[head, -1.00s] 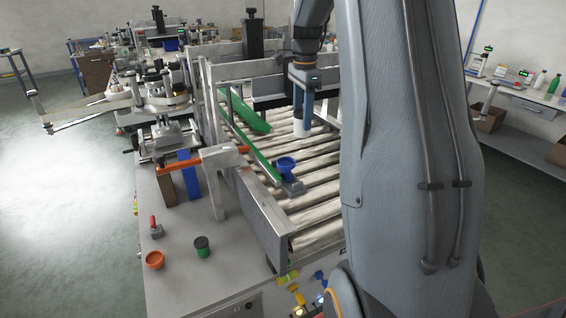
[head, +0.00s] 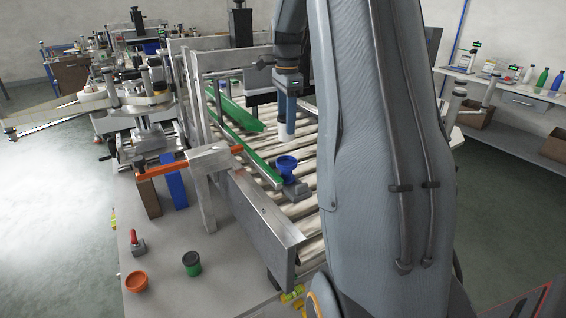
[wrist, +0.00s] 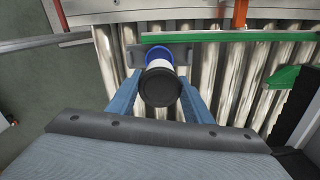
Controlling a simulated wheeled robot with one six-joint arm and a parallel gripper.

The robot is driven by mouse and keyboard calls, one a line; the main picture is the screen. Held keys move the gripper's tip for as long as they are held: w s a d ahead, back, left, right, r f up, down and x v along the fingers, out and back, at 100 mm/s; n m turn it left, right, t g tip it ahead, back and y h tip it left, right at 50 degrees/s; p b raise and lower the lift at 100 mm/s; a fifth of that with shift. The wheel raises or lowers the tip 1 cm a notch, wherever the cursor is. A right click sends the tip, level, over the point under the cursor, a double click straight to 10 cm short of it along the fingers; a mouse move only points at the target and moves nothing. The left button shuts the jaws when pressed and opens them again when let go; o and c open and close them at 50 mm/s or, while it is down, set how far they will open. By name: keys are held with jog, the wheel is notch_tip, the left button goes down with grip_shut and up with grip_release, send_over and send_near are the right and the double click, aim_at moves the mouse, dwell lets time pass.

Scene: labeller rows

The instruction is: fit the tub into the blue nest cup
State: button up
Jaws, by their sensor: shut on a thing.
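The tub (wrist: 159,88) is white with a black lid that faces the wrist camera. My gripper (head: 287,112) is shut on it, with a blue finger on each side, and holds it upright above the rollers. The tub's white lower part (head: 286,133) shows below the fingers in the head view. The blue nest cup (head: 287,164) stands on a grey base among the rollers, below the tub in the head view, with a gap between them. In the wrist view the cup (wrist: 158,51) is partly hidden behind the tub.
A green guide rail (head: 245,148) runs close beside the cup. A green chute piece (head: 238,112) lies farther back on the rollers. An orange bar (head: 190,163) is at the left.

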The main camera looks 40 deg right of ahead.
notch_tip(320, 180, down, 9)
jog(key=p, duration=0.3)
jog(key=shift+s+f, duration=0.1)
jog(key=shift+f, duration=0.2)
jog(key=o, duration=1.2)
jog(key=shift+r, duration=0.1)
notch_tip(320, 180, up, 12)
jog(key=b, duration=0.4)
jog(key=s+a+f+n, duration=0.4)
jog(key=s+a+n, duration=0.3)
jog(key=a, duration=0.2)
jog(key=s+a+f+n+t, duration=0.1)
jog(key=s+a+f+n, duration=0.4)
jog(key=a, duration=0.5)
jog(key=s+a+f+n, duration=0.5)
jog(key=s+a+n, duration=0.3)
jog(key=s+a, duration=0.1)
jog(key=shift+s+a+f+n, duration=0.2)
jog(key=shift+s+f+n, duration=0.05)
jog(key=shift+n, duration=0.15)
